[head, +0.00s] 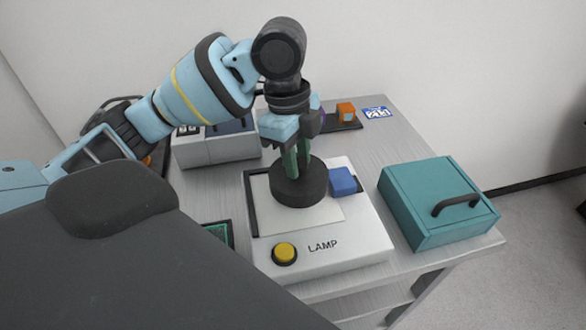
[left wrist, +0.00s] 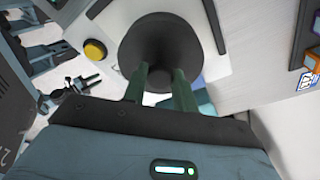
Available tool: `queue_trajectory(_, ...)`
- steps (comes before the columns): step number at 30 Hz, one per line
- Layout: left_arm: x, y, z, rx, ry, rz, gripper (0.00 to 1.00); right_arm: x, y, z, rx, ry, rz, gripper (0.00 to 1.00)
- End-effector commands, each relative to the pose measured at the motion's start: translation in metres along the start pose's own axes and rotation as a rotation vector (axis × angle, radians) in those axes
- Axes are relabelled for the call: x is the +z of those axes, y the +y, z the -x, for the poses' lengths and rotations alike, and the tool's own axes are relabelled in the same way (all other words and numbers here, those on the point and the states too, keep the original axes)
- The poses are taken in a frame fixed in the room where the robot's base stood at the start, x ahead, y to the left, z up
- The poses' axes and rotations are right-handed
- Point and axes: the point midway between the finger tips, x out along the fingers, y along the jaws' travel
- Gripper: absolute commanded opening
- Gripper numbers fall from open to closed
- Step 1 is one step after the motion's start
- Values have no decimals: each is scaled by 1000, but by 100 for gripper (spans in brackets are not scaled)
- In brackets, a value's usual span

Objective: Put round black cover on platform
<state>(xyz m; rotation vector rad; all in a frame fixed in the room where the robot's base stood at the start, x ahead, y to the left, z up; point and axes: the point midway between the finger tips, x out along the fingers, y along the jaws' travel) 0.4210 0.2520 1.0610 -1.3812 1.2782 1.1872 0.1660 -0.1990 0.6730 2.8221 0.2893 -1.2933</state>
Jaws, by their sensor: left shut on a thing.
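The round black cover (head: 300,187) is a dark disc with a knob on top. My left gripper (head: 297,165) points down with its green fingers shut on the knob. In the left wrist view the cover (left wrist: 160,45) lies between and beyond the left fingertips (left wrist: 160,75). The platform is the pale panel (head: 262,212) on top of the white lamp unit (head: 345,250). The cover is over or on this panel; I cannot tell whether it touches it.
A yellow button (head: 284,252) and a blue block (head: 342,181) are on the lamp unit. A teal box with a black handle (head: 430,200) stands to the right. A grey device (head: 215,145) and an orange cube (head: 346,112) are behind. Bare table shows at the back right.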

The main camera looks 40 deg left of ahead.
Motion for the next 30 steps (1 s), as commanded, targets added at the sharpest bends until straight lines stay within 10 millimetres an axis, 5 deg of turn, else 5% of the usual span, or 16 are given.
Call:
queue_trajectory(10, 13, 3, -34, 1, -2, 2, 4, 10, 0, -2, -2, -17, 2, 36)
queue_trajectory(21, 12, 3, -36, -3, -1, 1, 4, 7, 0, -2, -1, -12, 2, 36)
queue_trajectory(22, 12, 3, -36, -3, -1, 1, 29, 7, 0, -2, -1, -12, 2, 36)
queue_trajectory(27, 12, 3, -36, -3, -1, 1, 50, 7, 0, -2, -1, -12, 2, 36)
queue_trajectory(30, 12, 3, -36, -3, -1, 1, 50, 7, 0, -2, -1, -12, 2, 36)
